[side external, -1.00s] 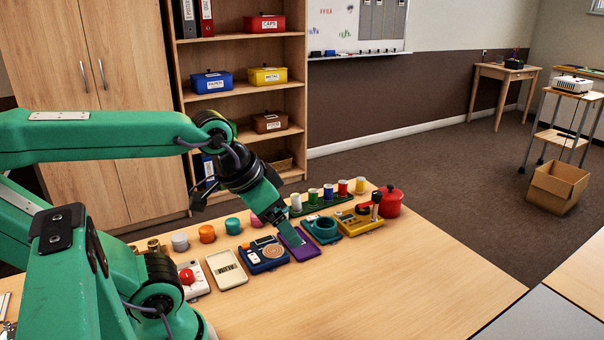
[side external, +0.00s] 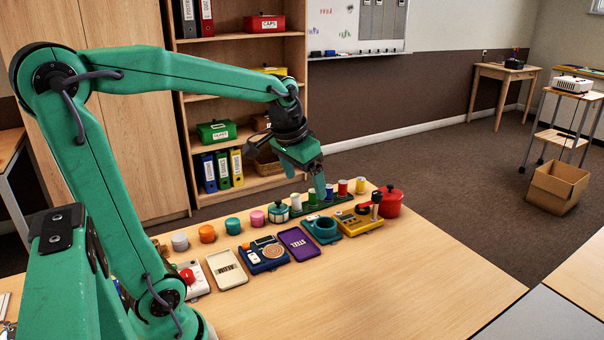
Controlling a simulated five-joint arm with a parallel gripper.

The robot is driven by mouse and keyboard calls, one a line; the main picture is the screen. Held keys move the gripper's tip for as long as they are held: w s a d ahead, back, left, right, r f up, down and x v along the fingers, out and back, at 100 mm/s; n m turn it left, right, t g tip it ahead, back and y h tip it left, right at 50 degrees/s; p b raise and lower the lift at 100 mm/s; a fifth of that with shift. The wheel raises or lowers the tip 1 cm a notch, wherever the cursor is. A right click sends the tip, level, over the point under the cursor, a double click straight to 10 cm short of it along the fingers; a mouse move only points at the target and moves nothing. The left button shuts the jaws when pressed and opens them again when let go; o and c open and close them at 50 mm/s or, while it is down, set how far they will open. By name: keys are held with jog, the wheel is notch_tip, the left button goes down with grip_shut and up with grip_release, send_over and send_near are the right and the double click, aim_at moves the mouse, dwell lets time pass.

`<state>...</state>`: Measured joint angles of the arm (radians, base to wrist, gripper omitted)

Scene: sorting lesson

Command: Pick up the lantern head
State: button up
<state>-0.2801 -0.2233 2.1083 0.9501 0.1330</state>
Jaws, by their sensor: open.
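I cannot tell for certain which piece is the lantern head. A small teal-grey piece with a knobbed top (side external: 278,212) stands upright at the back of the table, left of the spool rack, and may be it. My gripper (side external: 319,188) points down above the row, to the right of that piece and in front of or over the green rack with coloured spools (side external: 312,208). It is open, and nothing shows between its jaws. The far jaw is partly hidden. A teal unit with a round ring (side external: 322,229) lies in front of the rack.
A red lidded pot (side external: 389,202) and a yellow unit (side external: 355,222) stand to the right. Purple "STEEL" (side external: 298,244) and white "ALUM" (side external: 226,269) plates and a blue unit (side external: 263,255) lie to the left. The table's front right is clear.

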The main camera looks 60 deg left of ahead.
jog(key=w+a+f+n+g, duration=0.1)
jog(key=w+a+f, duration=0.25)
jog(key=a, duration=0.35)
jog(key=n+g+h, duration=0.1)
jog(key=n+g, duration=0.1)
send_over(278, 200)
notch_tip(278, 200, down, 13)
jog(key=shift+r, duration=0.1)
jog(key=shift+a+f, duration=0.25)
jog(key=shift+s+d+f, duration=0.1)
jog(key=shift+d+f, duration=0.05)
jog(key=shift+f, duration=1.8)
jog(key=shift+d+f, duration=0.15)
jog(key=shift+f, duration=1.75)
jog(key=c, duration=1.1)
